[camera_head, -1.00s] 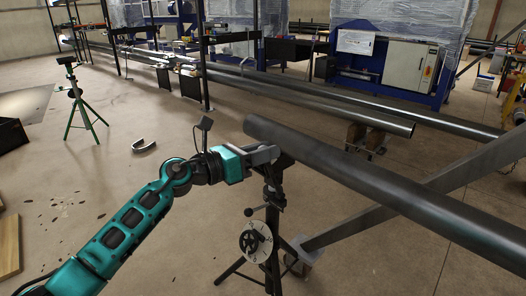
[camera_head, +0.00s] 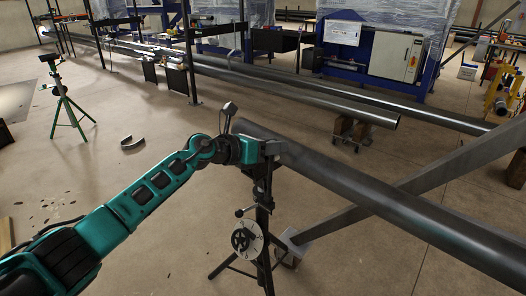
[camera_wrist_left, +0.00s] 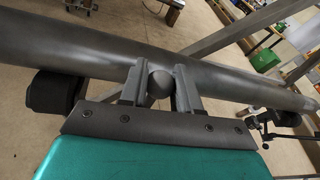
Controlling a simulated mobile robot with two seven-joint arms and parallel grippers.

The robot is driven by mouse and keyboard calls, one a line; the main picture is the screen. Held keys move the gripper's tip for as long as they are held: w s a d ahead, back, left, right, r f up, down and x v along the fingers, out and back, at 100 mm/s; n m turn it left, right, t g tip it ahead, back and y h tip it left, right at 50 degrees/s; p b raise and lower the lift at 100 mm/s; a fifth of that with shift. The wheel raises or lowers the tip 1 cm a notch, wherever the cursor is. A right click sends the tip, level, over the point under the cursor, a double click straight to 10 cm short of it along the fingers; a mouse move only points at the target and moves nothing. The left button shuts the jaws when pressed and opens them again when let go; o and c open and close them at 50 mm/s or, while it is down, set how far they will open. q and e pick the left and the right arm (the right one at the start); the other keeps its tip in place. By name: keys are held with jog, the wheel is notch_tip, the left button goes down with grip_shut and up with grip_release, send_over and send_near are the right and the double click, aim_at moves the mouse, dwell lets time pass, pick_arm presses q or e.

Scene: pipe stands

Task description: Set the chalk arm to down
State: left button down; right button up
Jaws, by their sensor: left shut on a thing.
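My left gripper (camera_head: 276,149) is beside the near end of a big grey steel pipe (camera_head: 350,187), at the top of a dark stand. In the left wrist view, its two fingers (camera_wrist_left: 160,88) are shut on a round grey knob (camera_wrist_left: 159,83), with the pipe close behind. I take the knob for part of the chalk arm; the rest of that arm is hidden behind the gripper and cannot be told apart. Below, the dark stand (camera_head: 262,200) carries a round pale dial (camera_head: 247,240) with a dark handwheel. My right gripper is not in view.
A slanted grey beam (camera_head: 420,180) crosses under the pipe at the right. Longer pipes (camera_head: 340,103) lie behind on low supports. A green tripod (camera_head: 64,100) stands at the far left. A curved metal piece (camera_head: 132,143) lies on the floor. The floor at left is mostly clear.

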pick_arm(q)
jog(key=b+x, duration=0.2)
jog(key=x, duration=0.1)
jog(key=shift+w+a+r, duration=0.15)
jog(key=shift+w+a, duration=0.05)
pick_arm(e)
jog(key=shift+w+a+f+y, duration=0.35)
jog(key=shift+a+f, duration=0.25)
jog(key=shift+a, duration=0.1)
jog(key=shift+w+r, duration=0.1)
pick_arm(q)
jog(key=c, duration=0.9)
grip_release()
jog(key=shift+o, duration=0.2)
